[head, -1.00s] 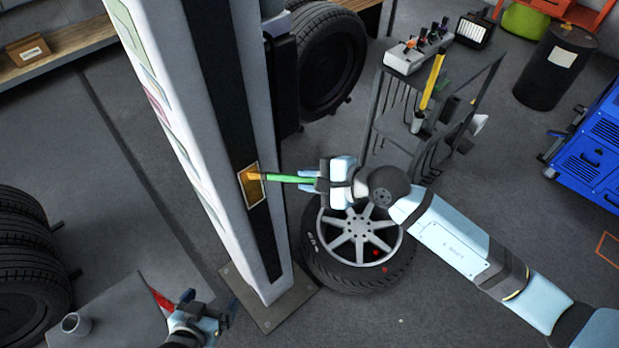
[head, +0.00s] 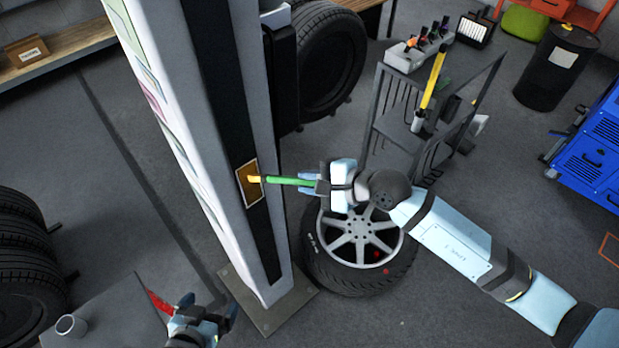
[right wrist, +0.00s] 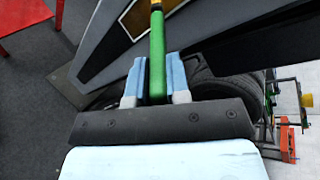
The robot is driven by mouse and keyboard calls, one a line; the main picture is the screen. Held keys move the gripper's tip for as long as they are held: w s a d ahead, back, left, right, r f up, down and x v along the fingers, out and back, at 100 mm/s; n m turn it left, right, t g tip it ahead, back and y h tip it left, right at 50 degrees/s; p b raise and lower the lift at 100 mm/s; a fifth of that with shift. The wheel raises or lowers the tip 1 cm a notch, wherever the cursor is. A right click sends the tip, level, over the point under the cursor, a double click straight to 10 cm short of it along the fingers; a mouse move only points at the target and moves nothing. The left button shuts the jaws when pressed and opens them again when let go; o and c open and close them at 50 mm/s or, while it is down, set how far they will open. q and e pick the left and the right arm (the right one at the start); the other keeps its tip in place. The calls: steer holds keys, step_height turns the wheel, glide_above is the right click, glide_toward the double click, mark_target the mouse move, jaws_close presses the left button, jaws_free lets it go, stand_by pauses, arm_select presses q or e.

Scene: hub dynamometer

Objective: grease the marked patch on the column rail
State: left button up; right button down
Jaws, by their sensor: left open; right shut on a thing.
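The marked patch (head: 247,190) is a brown rectangle with a pale border on the black rail (head: 224,110) of the tall white column. My right gripper (head: 312,183) is shut on the green handle of a brush (head: 290,181), right of the column. The brush points left, and its yellow tip overlaps the patch; I cannot tell whether it touches. In the right wrist view the green handle (right wrist: 157,60) runs up between the fingers towards the patch (right wrist: 138,18). My left gripper (head: 212,312) is open and empty, low and left of the column's base.
A tyre with a silver wheel (head: 358,240) lies right of the column's base plate (head: 250,312). A grey cart (head: 405,135) with tools stands behind my right arm. A grey table with a cup (head: 70,325) is at lower left.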

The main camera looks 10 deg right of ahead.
step_height(320, 180, down, 11)
steer(key=b, duration=0.9)
steer(key=shift+r, duration=0.15)
stand_by(0.5)
steer(key=s+d, duration=0.3)
steer(key=s, duration=0.2)
steer(key=shift+d+p, duration=0.25)
steer(key=shift+p, duration=0.1)
